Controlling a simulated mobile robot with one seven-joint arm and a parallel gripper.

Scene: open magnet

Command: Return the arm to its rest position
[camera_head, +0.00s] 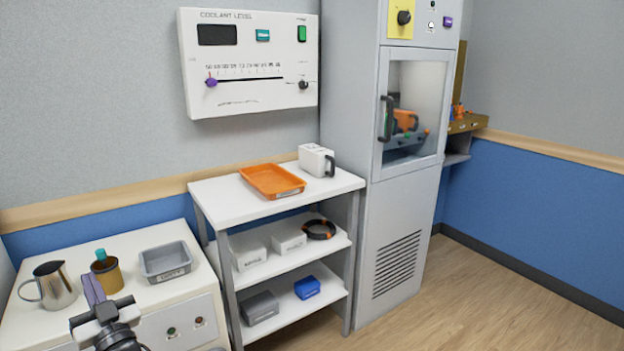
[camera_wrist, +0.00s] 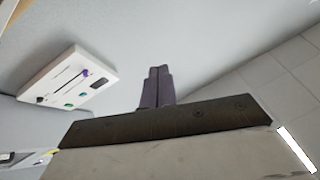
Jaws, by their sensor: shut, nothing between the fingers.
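My gripper (camera_head: 93,288) is at the lower left of the head view, in front of the white counter. Its purple fingers point up and are together, with nothing between them. In the wrist view the shut fingers (camera_wrist: 156,86) stand up at the centre against the wall and ceiling. Part of my dark wrist shows below the fingers in the head view; the rest of my arm is out of view.
The counter (camera_head: 205,246) bears a metal pitcher (camera_head: 55,285), a brown jar (camera_head: 107,275) and a grey bin (camera_head: 165,262). A white shelf (camera_head: 225,195) with an orange tray (camera_head: 272,181) stands beside a tall grey cabinet (camera_head: 405,210). A coolant panel (camera_head: 250,100) hangs above. Floor at right is clear.

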